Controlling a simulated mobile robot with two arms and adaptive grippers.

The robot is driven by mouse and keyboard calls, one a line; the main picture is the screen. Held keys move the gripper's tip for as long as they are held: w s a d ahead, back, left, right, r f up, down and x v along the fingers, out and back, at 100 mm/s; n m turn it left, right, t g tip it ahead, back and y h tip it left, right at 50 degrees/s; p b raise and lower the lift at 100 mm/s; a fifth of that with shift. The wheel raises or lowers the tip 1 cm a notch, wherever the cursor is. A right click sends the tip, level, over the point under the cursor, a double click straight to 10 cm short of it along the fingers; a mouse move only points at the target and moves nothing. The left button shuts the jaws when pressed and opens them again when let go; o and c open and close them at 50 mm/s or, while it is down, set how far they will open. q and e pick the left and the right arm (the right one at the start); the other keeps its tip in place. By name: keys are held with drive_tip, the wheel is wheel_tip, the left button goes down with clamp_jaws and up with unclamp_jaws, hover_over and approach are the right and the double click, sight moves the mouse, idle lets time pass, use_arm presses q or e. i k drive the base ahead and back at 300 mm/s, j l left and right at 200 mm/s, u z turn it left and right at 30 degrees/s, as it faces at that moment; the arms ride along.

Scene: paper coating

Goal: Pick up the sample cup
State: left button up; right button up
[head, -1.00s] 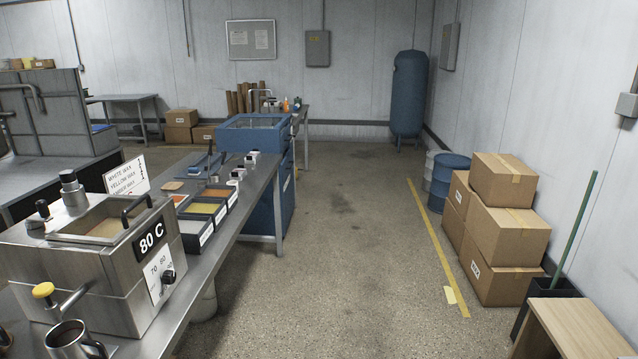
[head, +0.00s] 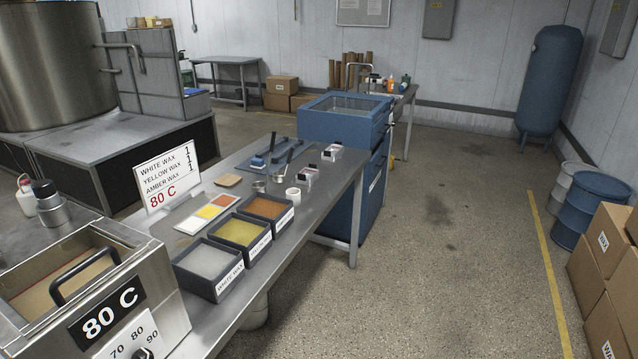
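A small white cup (head: 293,198) stands upright on the steel bench, just behind the tray of amber wax; it looks like the sample cup, though it has no readable label. A small metal cup (head: 258,187) stands to its left. Dark-handled tools (head: 280,166) are beside them. Neither of my grippers is in view.
Trays of white wax (head: 208,262), yellow wax (head: 240,232) and amber wax (head: 268,207) line the bench edge. An 80 C heated tank (head: 95,290) fills the lower left. A blue cabinet (head: 345,125) adjoins the bench. Boxes (head: 603,270) stand right; the floor (head: 430,230) between is clear.

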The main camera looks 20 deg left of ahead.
sight(293, 198)
drive_tip(key=i+u, duration=0.15)
drive_tip(key=i, duration=0.4)
drive_tip(key=i+l+u, duration=0.2)
drive_tip(key=i, duration=0.35)
drive_tip(key=i+l+u, duration=0.15)
drive_tip(key=i, duration=0.4)
